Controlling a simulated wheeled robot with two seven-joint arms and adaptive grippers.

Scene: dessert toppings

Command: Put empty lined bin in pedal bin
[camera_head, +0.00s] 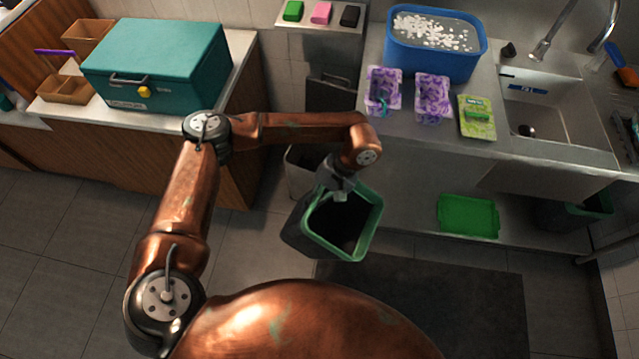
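The lined bin (372,222) has a green rim and dark walls. It hangs tilted in the air, its mouth facing me, and its inside looks dark and empty. My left gripper (340,190) is at its far rim and appears shut on it. The pedal bin (299,172) stands on the floor behind, between the two counters, with its dark lid (331,95) raised. The lined bin and my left arm hide much of the pedal bin, including most of its opening. My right gripper is not in view.
A wooden counter with a teal box (158,62) stands left of the pedal bin. A steel counter with a blue tub (433,62) and sink (550,118) stands right. A green tray (468,215) lies on the low shelf. A dark mat (440,300) covers the floor in front.

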